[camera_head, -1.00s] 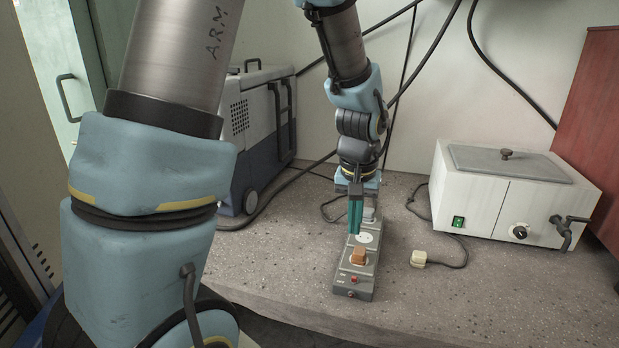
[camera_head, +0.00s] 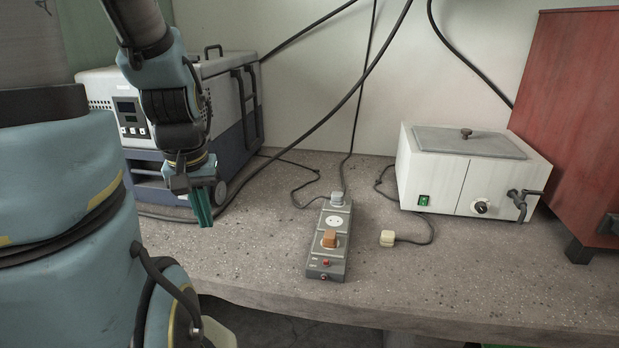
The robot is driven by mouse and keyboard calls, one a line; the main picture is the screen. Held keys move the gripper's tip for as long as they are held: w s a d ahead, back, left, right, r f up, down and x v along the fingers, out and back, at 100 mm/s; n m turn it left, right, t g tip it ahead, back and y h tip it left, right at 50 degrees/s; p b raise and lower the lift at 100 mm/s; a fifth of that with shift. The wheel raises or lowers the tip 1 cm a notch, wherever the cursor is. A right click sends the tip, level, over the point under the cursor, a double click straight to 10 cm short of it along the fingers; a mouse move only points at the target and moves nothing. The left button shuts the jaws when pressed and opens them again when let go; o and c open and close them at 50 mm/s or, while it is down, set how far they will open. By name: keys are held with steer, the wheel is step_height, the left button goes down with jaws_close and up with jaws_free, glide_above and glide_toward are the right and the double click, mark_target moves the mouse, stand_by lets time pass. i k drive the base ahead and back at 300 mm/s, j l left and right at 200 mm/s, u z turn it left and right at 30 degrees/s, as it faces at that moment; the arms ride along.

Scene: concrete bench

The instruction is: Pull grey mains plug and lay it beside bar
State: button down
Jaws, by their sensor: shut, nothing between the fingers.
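The grey power bar (camera_head: 316,262) lies on the bench, its long side running away from me. The grey mains plug (camera_head: 337,199) sits in the socket at its far end. An orange-brown plug (camera_head: 329,239) sits in the near socket, behind a red switch (camera_head: 326,263). My gripper (camera_head: 202,220) hangs to the left of the bar, well apart from it, with its teal fingers pointing down. The fingers are together and empty.
A cream plug (camera_head: 387,238) lies on the bench right of the bar, its cord running toward the white bath (camera_head: 430,178). A grey-and-blue machine (camera_head: 228,115) stands behind my gripper. A red cabinet (camera_head: 577,110) stands at the right. The bench (camera_head: 270,235) left of the bar is clear.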

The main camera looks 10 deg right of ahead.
mark_target(337, 199)
steer(key=l+u, duration=0.7)
steer(key=k+l+u, duration=0.15)
steer(key=u, duration=0.25)
